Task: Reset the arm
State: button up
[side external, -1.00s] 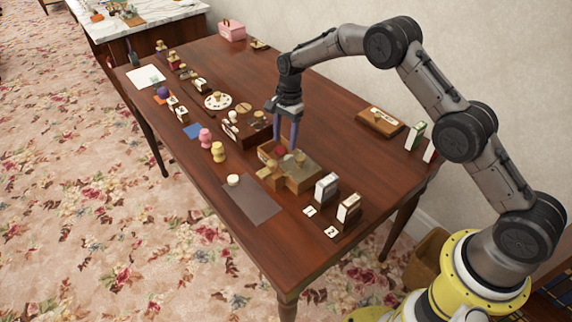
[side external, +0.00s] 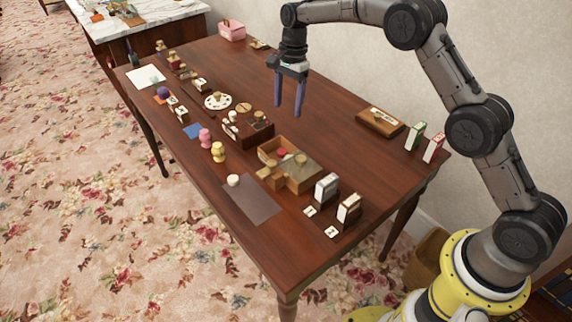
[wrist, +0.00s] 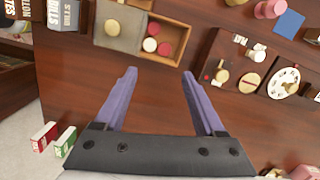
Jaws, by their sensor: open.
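My gripper (side external: 288,95) is open and empty, raised above the wooden table (side external: 335,118) with its purple fingers pointing down. In the wrist view, my gripper (wrist: 160,95) shows its two fingers wide apart with only bare tabletop between them. In the side view, an open wooden box (side external: 268,155) stands below and in front of the fingers, clear of them. The wrist view shows the box (wrist: 180,45) with red and white round pieces (wrist: 157,41) in it, beyond the fingertips.
A dark wooden block with round pieces (side external: 245,128) stands left of the box. Pink and yellow figures (side external: 218,152) stand near the front edge. A brown case (side external: 380,122) and small cartons (side external: 433,147) stand by the wall. The tabletop behind the box is clear.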

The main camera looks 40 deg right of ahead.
jog(key=shift+d+r, duration=0.15)
jog(key=shift+r, duration=1.05)
jog(key=s+r+n+t, duration=0.1)
jog(key=s+r+t, duration=0.1)
jog(key=s+r, duration=0.8)
jog(key=s+r+n+t, duration=0.15)
jog(key=s+r, duration=0.45)
jog(key=r, duration=0.7)
jog(key=s+r+n+t, duration=0.2)
jog(key=s+n, duration=0.1)
jog(key=s, duration=0.7)
jog(key=s+d+f+n+h, duration=0.1)
jog(key=s+d+f+n, duration=0.1)
jog(key=s+f+n, duration=0.8)
jog(key=s+f, duration=0.3)
jog(key=s, duration=0.2)
jog(key=shift+s, duration=0.2)
